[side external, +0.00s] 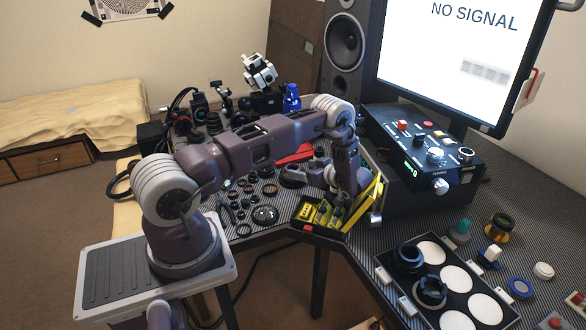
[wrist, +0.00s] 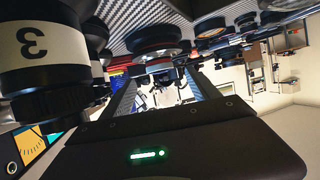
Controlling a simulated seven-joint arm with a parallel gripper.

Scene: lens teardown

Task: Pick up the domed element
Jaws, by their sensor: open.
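I cannot tell for sure which piece is the domed element. A round, shiny, glass-like piece (side external: 265,215) lies among the small rings on the table in the side external view, left of the yellow-and-black toolbox. My gripper (wrist: 160,84) is open in the wrist view, with its two grey fingers apart and nothing clearly held between them. A dark ring-shaped part with a reddish edge (wrist: 155,48) shows just beyond the fingers. In the side external view my wrist hangs low behind the toolbox, and my fingers cannot be made out.
The open toolbox (side external: 318,222) stands at the table's front edge. A black lens barrel marked 3 (wrist: 38,50) is close beside my gripper in the wrist view. A black control box (side external: 425,150) stands right of my arm. A tray with white discs (side external: 390,285) lies front right.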

